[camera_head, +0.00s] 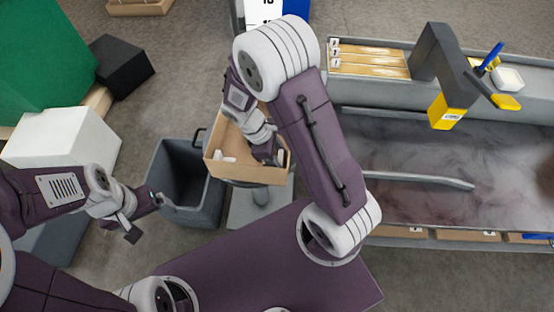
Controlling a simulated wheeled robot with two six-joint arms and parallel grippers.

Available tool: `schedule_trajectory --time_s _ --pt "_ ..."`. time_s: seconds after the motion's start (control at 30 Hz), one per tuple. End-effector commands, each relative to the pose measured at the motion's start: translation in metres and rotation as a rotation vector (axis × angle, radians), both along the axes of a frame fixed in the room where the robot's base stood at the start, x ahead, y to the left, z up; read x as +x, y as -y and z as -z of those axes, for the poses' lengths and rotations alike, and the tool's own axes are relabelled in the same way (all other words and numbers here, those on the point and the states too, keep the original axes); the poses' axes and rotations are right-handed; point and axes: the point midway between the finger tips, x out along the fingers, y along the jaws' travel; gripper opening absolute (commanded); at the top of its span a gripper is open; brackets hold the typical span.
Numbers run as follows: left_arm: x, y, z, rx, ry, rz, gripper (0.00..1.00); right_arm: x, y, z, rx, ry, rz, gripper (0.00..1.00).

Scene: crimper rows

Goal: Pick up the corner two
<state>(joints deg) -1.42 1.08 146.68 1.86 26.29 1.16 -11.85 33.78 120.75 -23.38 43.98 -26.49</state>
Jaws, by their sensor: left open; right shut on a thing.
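An open cardboard box (232,170) stands on a grey stand in the middle of the view. Small pale pieces (225,157) lie in it at the left, and they may be corners, but they are too small to tell. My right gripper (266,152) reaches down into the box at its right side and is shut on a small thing. Its own fingers and wrist mostly hide that thing. My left gripper (143,212) is open and empty, left of the grey bin and apart from the box.
A grey open bin (188,212) stands left of the box. A workbench (450,170) on the right carries a bent metal bar (420,180), a grey and yellow device (445,108) and numbered wooden strips (370,62). A white block (65,140) and a black box (123,66) stand on the left.

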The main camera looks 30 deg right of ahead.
Motion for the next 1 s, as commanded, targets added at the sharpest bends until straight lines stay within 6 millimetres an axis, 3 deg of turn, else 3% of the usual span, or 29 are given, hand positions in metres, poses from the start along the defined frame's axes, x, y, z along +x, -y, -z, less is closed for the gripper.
schedule_trajectory --time_s 0.17,0.7,1.0 --pt "0.000 0.000 -0.011 0.000 0.000 0.000 0.91 0.001 0.000 -0.023 0.001 0.003 0.000 0.11" --pt "0.000 0.000 -0.058 0.000 0.000 0.000 0.91 0.001 0.000 -0.150 0.001 0.003 0.000 0.11" --pt "0.000 0.000 -0.065 0.000 0.000 0.000 0.91 0.000 0.000 -0.179 0.001 0.001 0.000 0.11"
